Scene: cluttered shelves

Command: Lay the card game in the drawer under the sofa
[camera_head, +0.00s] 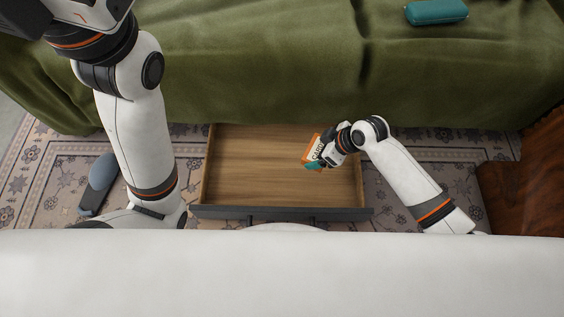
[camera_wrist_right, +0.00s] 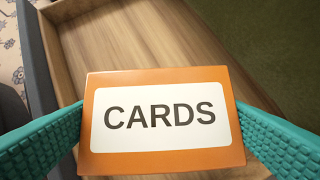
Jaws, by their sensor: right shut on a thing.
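The card game (camera_head: 310,150) is an orange box with a white label. In the right wrist view its label (camera_wrist_right: 160,117) reads "CARDS". My right gripper (camera_head: 322,156) is shut on it, with a teal finger on each side of the box. It holds the box over the right part of the drawer (camera_head: 260,170), which is pulled out from under the green sofa (camera_head: 270,60). The drawer's wooden floor (camera_wrist_right: 140,35) looks bare where it shows. My left arm comes in at the left and its gripper is out of view.
A teal case (camera_head: 437,11) lies on the sofa at the top right. A blue-grey object (camera_head: 98,183) lies on the patterned rug (camera_head: 48,165) left of the drawer. Dark brown wooden furniture (camera_head: 525,180) stands at the right. The drawer's left part is clear.

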